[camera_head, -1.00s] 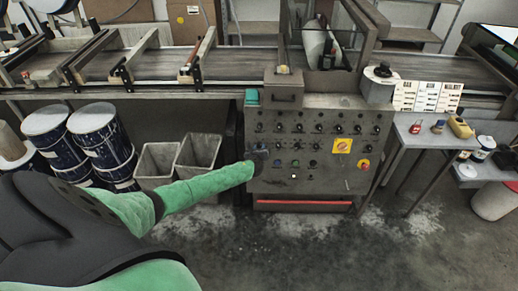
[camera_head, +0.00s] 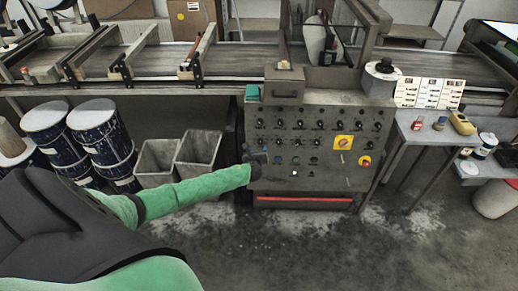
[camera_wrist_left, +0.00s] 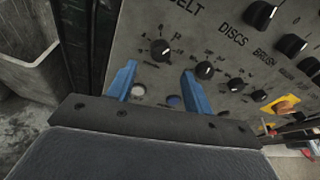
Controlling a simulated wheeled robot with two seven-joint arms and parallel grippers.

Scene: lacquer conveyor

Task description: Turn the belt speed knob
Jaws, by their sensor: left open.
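The control panel (camera_head: 330,183) stands in the middle of the head view, with rows of small black knobs. In the left wrist view a black knob with a white pointer (camera_wrist_left: 160,48) sits below the lettering BELT (camera_wrist_left: 186,6). My left gripper (camera_wrist_left: 159,69) has two blue fingers, spread apart and empty. In this view the knob appears just beyond and between the fingertips; I see no contact. In the head view my left gripper (camera_head: 259,158) is at the panel's lower left, small and partly hidden by my wrist. My right gripper is not in view.
More knobs, labelled DISCS (camera_wrist_left: 233,35) and BRUSH, lie to the right. A red button on yellow (camera_head: 364,161) and a yellow square switch (camera_head: 343,142) are on the panel's right. Grey bins (camera_head: 157,163) and blue drums (camera_head: 101,137) stand left. A side table (camera_head: 421,132) stands right.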

